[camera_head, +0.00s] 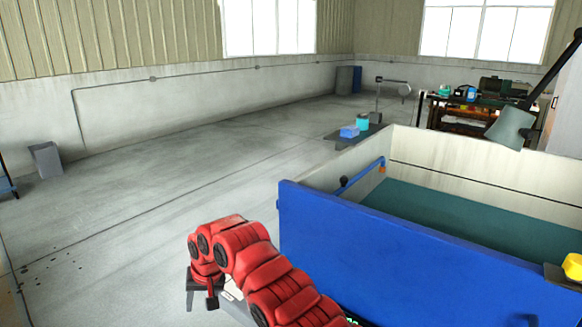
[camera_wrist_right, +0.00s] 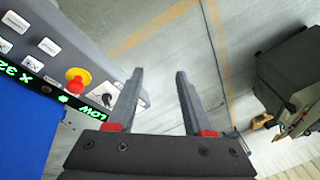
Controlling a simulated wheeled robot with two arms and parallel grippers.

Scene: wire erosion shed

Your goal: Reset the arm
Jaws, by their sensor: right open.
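My right arm is red and reaches in from the bottom of the head view, bending over to the left in front of the blue tank panel. My right gripper (camera_head: 201,298) hangs at the end of it, pointing down. In the right wrist view the two dark fingers of the right gripper (camera_wrist_right: 160,75) are apart with nothing between them, only grey floor beyond. My left gripper is not in view.
A blue-fronted tank (camera_head: 400,245) with teal inside stands close to my right arm. In the wrist view a control panel with a red knob (camera_wrist_right: 76,78) lies left of the fingers, and a dark box-like machine (camera_wrist_right: 290,75) on the right. Open floor (camera_head: 150,215) spreads left.

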